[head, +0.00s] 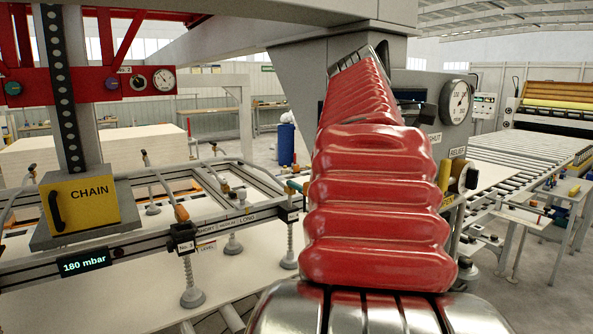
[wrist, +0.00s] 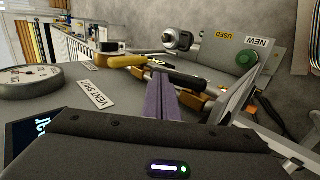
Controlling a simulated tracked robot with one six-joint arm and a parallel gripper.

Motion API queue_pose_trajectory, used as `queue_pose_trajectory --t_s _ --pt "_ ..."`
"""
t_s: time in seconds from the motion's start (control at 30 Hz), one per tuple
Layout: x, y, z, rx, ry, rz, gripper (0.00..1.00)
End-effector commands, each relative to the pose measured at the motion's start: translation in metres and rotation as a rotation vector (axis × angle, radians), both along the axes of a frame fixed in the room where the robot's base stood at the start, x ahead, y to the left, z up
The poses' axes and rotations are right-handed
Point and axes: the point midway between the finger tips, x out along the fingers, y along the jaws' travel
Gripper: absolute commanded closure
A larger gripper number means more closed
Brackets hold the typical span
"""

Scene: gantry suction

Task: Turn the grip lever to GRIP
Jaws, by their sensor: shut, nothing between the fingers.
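My gripper (wrist: 160,80) shows in the wrist view as two purple fingers pressed together, with nothing between them. Just beyond the fingertips is a black handle (wrist: 182,79) with orange-brown fittings. A yellow lever (wrist: 122,61) lies to the left of the tips; I cannot tell whether anything touches. Which of these is the grip lever is not clear, and no GRIP label is readable. In the head view a yellow handle (head: 444,175) shows at the right edge of my red arm, below a partly legible label (head: 457,152). My arm hides the gripper there.
A VENT SHUT label (wrist: 97,95) and a round gauge (wrist: 28,82) are left of the fingers. A plate with USED and NEW labels and a green knob (wrist: 247,55) stands at right. A suction frame with a CHAIN box (head: 88,205) and 180 mbar display (head: 83,264) fills the left.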

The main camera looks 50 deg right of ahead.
Motion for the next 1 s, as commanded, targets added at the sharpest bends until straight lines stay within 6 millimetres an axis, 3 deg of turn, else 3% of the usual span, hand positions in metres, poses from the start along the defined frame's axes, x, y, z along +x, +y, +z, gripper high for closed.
queue_pose_trajectory --t_s 0.73,1.0 --pt "-0.001 -0.006 -0.003 0.000 0.000 0.003 1.00" --pt "0.004 0.005 0.009 -0.002 -0.001 0.004 1.00"
